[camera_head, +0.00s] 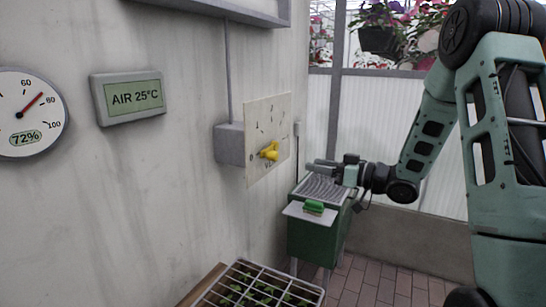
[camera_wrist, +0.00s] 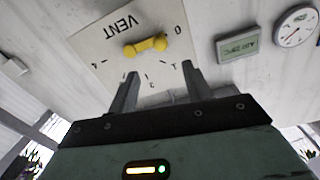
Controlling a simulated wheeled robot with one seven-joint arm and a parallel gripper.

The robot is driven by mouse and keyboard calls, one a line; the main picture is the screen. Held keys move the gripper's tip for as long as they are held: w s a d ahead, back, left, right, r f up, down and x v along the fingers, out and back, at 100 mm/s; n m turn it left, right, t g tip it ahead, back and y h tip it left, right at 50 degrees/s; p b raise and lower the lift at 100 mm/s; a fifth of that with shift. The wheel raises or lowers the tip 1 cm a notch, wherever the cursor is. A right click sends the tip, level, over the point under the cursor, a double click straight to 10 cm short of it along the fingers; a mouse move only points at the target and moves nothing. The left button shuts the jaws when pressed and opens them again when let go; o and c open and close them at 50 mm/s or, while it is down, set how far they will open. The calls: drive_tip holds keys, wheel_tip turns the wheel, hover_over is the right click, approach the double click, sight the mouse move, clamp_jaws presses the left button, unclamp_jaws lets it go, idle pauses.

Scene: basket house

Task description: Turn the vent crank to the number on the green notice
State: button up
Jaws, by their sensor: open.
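The yellow vent crank (camera_head: 268,152) sits on a cream dial plate (camera_head: 267,120) fixed to a grey box on the wall. In the wrist view the plate appears turned over, with the word VENT, marks and numbers around the crank (camera_wrist: 146,47). The 0 is at the right there and the 4 at the left. The crank lies nearly level; I cannot tell which mark it points to. My gripper (camera_head: 312,168) is to the right of the plate, open and empty. Its fingers (camera_wrist: 160,82) point at the plate, apart from the crank. No notice with a number on green paper is clearly visible.
A grey display with a green screen (camera_head: 130,98) reads AIR 25°C. A round gauge (camera_head: 25,112) reads 72%. A green cabinet (camera_head: 312,240) stands below my gripper, with a green brush (camera_head: 314,207) on its shelf. A seedling tray (camera_head: 240,275) is at the front.

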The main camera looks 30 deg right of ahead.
sight(277, 157)
drive_tip(key=p+x, duration=0.2)
drive_tip(key=x, duration=1.2)
drive_tip(key=shift+w+a, duration=0.2)
drive_tip(key=shift+c, duration=0.3)
drive_tip(key=shift+r, duration=0.1)
clamp_jaws()
